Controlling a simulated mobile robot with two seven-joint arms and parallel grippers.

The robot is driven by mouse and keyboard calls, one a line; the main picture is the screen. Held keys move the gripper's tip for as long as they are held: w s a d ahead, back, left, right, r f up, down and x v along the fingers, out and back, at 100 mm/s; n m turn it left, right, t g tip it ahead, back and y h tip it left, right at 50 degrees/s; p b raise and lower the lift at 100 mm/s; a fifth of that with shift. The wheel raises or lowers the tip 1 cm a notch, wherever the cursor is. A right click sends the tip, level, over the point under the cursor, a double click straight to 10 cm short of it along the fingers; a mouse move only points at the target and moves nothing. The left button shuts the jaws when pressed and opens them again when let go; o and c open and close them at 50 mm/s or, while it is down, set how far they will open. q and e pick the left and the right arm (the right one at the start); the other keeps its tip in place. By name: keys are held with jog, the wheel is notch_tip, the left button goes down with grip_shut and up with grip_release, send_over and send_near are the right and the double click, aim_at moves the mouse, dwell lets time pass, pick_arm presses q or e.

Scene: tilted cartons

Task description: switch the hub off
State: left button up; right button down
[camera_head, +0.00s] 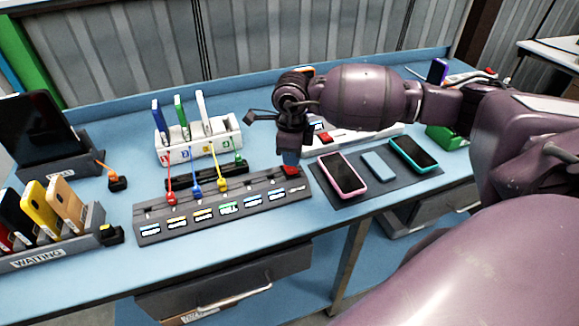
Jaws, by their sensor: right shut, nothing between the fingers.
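The hub (190,217) is a long dark grey strip across the front middle of the blue table, with a row of small labelled slots. Red, blue and yellow plugs stand in it, with cables running back to the white rack. A red switch (290,171) sits at the hub's right end. My right gripper (289,157) points down with its fingers shut and empty, right above or touching the red switch; I cannot tell which. The fingers partly cover the switch, so its position is hard to read. My left gripper is not in view.
A white rack (190,149) with upright phones stands behind the hub. A dark mat (376,186) with a pink phone, a blue block and a teal phone lies at right. The WAITING holder (45,256) with phones stands at left. A second white strip lies behind my gripper.

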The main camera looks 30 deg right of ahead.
aim_at(291, 169)
jog(key=shift+f, duration=0.4)
jog(key=shift+f+b, duration=0.35)
jog(key=shift+b, duration=0.05)
dwell(0.4)
jog(key=shift+f, duration=0.3)
dwell(0.4)
jog(key=shift+r+p, duration=0.35)
jog(key=shift+r, duration=0.75)
jog(key=shift+r+p, duration=1.1)
jog(key=shift+r, duration=1.35)
